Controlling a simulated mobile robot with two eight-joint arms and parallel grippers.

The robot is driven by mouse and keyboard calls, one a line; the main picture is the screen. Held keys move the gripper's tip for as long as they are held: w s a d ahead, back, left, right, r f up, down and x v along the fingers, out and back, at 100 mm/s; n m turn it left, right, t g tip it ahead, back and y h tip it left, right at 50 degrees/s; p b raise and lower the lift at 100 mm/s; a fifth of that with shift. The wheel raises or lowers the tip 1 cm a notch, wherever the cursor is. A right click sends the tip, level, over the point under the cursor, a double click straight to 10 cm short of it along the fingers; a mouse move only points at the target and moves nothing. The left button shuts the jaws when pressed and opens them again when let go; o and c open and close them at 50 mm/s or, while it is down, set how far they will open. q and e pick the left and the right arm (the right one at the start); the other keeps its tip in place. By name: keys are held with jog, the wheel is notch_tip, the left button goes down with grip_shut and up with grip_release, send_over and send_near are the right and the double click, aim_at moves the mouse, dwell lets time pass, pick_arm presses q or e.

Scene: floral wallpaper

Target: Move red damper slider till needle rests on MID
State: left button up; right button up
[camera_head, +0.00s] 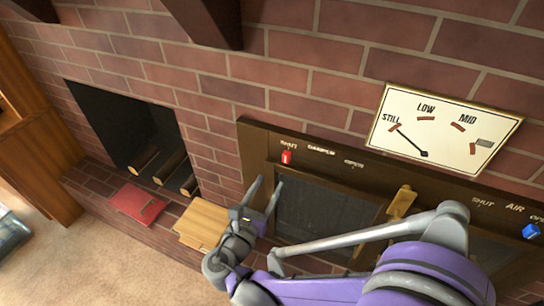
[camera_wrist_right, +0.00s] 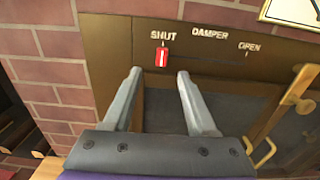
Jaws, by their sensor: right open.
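The red damper slider (camera_head: 287,157) sits under the word SHUT, at the left end of the DAMPER scale on the brown stove frame. It also shows in the right wrist view (camera_wrist_right: 162,57), just beyond the fingertips. The gauge (camera_head: 440,130) is a cream plate on the brick wall, marked STILL, LOW and MID, with a further mark partly covered by a grey patch. Its needle (camera_head: 410,141) points at STILL. My right gripper (camera_head: 265,183) is open and empty, below the slider and apart from it. It also shows in the right wrist view (camera_wrist_right: 160,74). My left gripper is not visible.
A blue slider (camera_head: 530,231) sits on the AIR scale at right. A brass handle (camera_head: 401,203) stands out from the stove door (camera_head: 325,210). A wooden block (camera_head: 203,222) and a red book (camera_head: 136,204) lie on the brick ledge. Logs (camera_head: 168,169) lie in a dark opening.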

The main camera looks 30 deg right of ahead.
aim_at(286, 158)
jog(key=x, duration=1)
jog(key=shift+d, duration=0.3)
grip_shut()
jog(key=shift+s, duration=0.1)
dwell(0.9)
